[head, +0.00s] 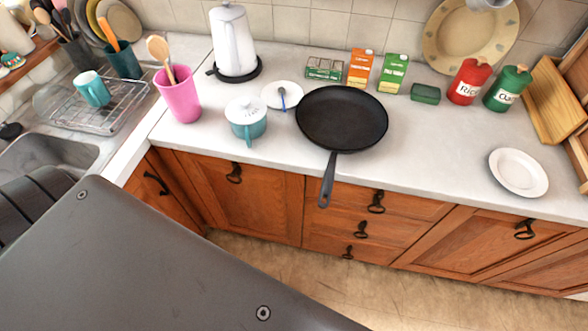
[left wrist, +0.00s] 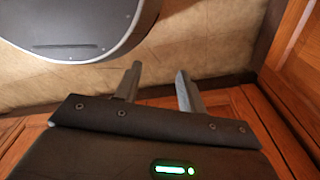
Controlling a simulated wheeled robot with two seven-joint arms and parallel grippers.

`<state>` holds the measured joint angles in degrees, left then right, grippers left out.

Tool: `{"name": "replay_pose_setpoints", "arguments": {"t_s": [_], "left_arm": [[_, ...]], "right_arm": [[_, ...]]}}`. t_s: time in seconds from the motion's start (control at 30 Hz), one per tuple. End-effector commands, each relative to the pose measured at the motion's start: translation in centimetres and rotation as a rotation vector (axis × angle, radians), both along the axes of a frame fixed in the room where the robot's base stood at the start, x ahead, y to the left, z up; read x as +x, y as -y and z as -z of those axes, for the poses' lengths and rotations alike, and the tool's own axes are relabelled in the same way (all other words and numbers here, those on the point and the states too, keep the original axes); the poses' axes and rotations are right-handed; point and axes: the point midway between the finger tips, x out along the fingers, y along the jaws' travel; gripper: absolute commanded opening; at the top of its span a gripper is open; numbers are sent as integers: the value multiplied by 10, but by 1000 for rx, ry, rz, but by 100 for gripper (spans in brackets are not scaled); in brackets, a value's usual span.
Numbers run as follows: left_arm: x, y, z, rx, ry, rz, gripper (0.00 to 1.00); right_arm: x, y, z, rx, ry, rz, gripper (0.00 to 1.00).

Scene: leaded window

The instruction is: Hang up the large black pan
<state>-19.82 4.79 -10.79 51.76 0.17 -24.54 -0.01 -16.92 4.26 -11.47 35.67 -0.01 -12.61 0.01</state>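The large black pan (head: 342,119) lies flat on the light countertop in the head view. Its handle (head: 328,180) points toward me and sticks out over the counter's front edge. My left gripper (left wrist: 156,84) shows only in the left wrist view. Its two fingers are apart with nothing between them, low in front of the wooden cabinets and above the floor. The pan is not in the left wrist view. My right gripper is in neither view. No hook or rail for hanging is clearly seen.
Left of the pan are a teal lidded pot (head: 247,122), a small white plate (head: 283,95) and a pink cup (head: 178,95). Behind it stand an orange carton (head: 360,69) and a green carton (head: 393,73). The counter between the pan and the white plate (head: 518,172) is clear.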

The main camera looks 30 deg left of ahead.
Motion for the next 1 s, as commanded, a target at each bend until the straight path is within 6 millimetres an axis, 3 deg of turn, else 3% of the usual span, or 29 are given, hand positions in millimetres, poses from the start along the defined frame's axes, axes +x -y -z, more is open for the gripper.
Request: {"name": "replay_pose_setpoints", "arguments": {"t_s": [0.03,0.1,0.2,0.3,0.5,0.77,1.0], "left_arm": [[25,5,-20,-4,25,-3,40],[55,10,-50,-7,45,-7,40],[92,15,-104,-11,74,-12,40],[116,19,-160,-12,98,-18,40],[136,21,-251,-16,137,-21,40],[160,20,-350,-2,274,77,40],[230,34,-409,69,627,439,40]], "right_arm": [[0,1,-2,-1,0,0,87],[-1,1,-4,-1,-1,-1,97],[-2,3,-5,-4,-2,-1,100],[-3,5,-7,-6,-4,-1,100],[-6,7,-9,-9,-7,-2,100],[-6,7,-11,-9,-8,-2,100],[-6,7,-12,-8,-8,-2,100]]}}
